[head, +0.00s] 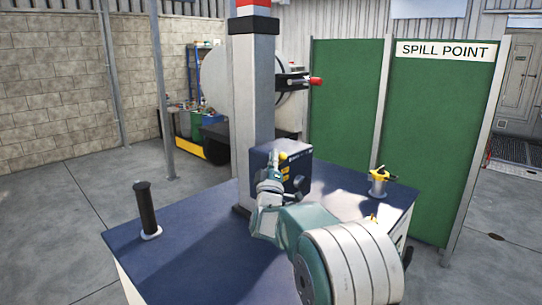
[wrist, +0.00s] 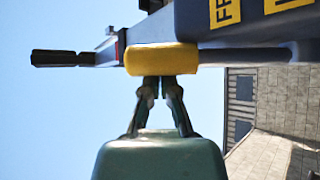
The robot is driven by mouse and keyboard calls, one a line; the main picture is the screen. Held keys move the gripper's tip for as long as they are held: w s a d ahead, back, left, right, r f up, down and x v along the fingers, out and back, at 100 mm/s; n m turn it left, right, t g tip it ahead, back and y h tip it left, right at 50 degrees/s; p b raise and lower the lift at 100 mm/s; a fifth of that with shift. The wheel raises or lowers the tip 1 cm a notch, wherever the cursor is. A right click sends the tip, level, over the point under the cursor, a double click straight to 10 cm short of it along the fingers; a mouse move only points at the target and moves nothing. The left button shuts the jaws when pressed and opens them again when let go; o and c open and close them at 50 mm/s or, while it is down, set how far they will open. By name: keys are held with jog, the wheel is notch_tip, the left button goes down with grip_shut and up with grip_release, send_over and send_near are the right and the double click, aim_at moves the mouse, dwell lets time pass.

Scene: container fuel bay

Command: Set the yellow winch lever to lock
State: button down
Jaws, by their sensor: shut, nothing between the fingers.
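The dark blue winch box (head: 270,156) is fixed to the grey post above the blue worktop. The yellow lever (wrist: 161,58) shows in the wrist view as a thick rounded grip against the box; in the head view its yellow end (head: 283,157) shows just above my gripper (head: 274,176). In the wrist view my gripper's two fingertips (wrist: 160,82) are together and meet the lever's edge, seemingly touching it, with nothing between them.
A black crank handle (wrist: 62,58) sticks out beside the lever. On the blue worktop (head: 200,262) stand an upright black handle (head: 147,210) at left and a yellow-topped fitting (head: 379,182) at right. The grey post (head: 253,110) rises behind. Green panels (head: 435,145) stand beyond.

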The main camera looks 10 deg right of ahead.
jog(key=s+d+f+m+g+h, duration=0.1)
jog(key=s+d+f+m+h, duration=0.1)
jog(key=f+m+h, duration=0.5)
jog(key=shift+s+f+m+h, duration=0.4)
jog(key=shift+s+m, duration=0.2)
jog(key=shift+m, duration=0.1)
